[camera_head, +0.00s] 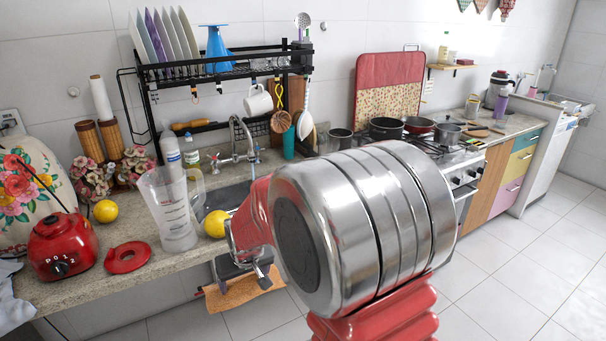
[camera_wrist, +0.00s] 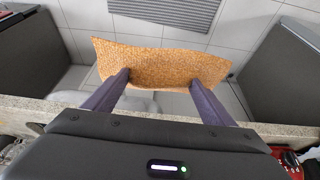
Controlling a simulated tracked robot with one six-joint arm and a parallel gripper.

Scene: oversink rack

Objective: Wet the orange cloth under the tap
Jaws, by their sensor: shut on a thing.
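The orange cloth (camera_head: 246,290) is held in my gripper (camera_head: 240,274), low in front of the counter edge in the head view. In the wrist view the cloth (camera_wrist: 165,62) spreads between and beyond the two fingers of my gripper (camera_wrist: 161,80), with floor tiles behind it. My gripper is shut on the cloth. The metal tap (camera_head: 241,140) stands at the back of the sink (camera_head: 228,193), behind and above the cloth and apart from it. My arm hides part of the sink. I cannot tell whether water runs.
A clear blender jug (camera_head: 168,210) and a lemon (camera_head: 215,223) stand near the sink. A red blender base (camera_head: 62,246) and its red lid (camera_head: 127,257) are at the left. A black dish rack (camera_head: 225,72) overhangs the sink. The floor (camera_head: 520,270) at the right is clear.

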